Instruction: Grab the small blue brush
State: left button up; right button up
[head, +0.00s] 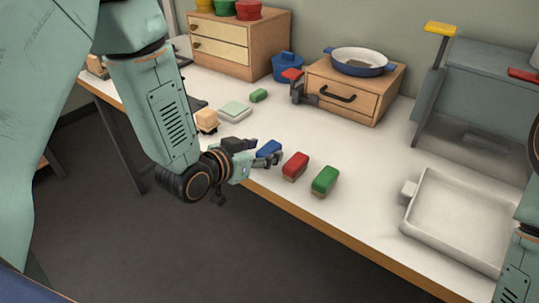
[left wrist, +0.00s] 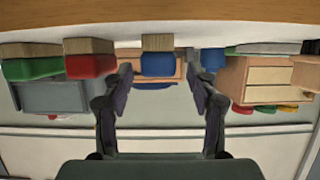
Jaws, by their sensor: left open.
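The small blue brush (head: 269,149) lies near the table's front edge, left of a red brush (head: 296,165) and a green brush (head: 325,180). My left gripper (head: 266,158) is open and right at the blue brush, partly covering it in the head view. In the left wrist view, which is upside down, the blue brush (left wrist: 158,64) with its tan bristle part shows ahead, between the two spread fingers of my left gripper (left wrist: 160,78). I cannot tell whether a finger touches it. My right gripper is not in view.
A white tray (head: 408,222) stands at the right and a grey machine (head: 480,95) behind it. A drawer box (head: 350,108) bears a blue pan (head: 360,58). A small green block (head: 259,95) and tan block (head: 207,120) lie further left. The mid table is clear.

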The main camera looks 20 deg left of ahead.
pick_arm(q)
jog(key=shift+d+x, duration=0.2)
jog(key=shift+x, duration=0.9)
jog(key=shift+w+a+f, duration=0.2)
jog(key=shift+w+f, duration=0.05)
jog(key=shift+w, duration=0.05)
jog(key=shift+s+d+r, duration=0.1)
jog(key=shift+d, duration=0.15)
jog(key=shift+c, duration=1.4)
jog(key=shift+a, duration=0.15)
jog(key=c, duration=0.9)
